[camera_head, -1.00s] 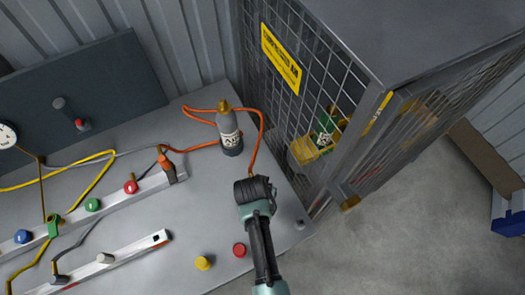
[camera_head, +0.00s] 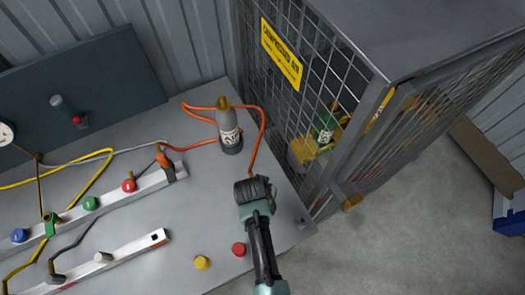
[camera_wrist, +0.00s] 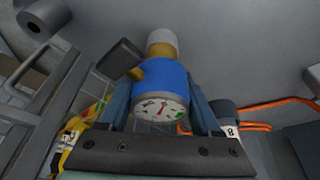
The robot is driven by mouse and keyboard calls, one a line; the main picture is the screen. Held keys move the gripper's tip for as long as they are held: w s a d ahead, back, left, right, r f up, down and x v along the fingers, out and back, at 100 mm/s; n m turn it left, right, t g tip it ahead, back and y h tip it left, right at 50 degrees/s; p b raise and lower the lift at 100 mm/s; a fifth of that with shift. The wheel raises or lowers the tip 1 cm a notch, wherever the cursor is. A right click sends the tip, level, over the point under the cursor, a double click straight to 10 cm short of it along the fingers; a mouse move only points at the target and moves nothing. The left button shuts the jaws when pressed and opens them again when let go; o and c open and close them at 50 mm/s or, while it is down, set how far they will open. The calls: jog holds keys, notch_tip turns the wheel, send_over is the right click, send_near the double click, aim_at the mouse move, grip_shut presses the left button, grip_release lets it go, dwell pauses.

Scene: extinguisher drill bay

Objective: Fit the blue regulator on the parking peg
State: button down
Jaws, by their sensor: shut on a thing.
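My gripper (camera_head: 252,186) is over the right part of the grey bench, seen from behind and above in the head view. In the wrist view it is shut on the blue regulator (camera_wrist: 162,78), whose round white gauge (camera_wrist: 160,108) faces the camera. The regulator has a pale cap and a dark block at its side. My gripper hides it in the head view. A small grey stub (camera_head: 301,222) stands at the bench's right corner, and a pale stub (camera_head: 103,257) stands on the front rail. I cannot tell which post is the parking peg.
A grey bottle (camera_head: 230,132) with an orange hose (camera_head: 262,125) stands behind my gripper. A mesh cage (camera_head: 325,100) stands close at the right. Yellow (camera_head: 202,262) and red (camera_head: 239,249) caps sit near the front. Rails with coloured knobs and hoses fill the left.

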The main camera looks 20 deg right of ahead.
jog(key=shift+w+r, duration=0.1)
jog(key=shift+c, duration=0.2)
grip_release()
jog(key=shift+o, duration=0.2)
jog(key=v, duration=1.3)
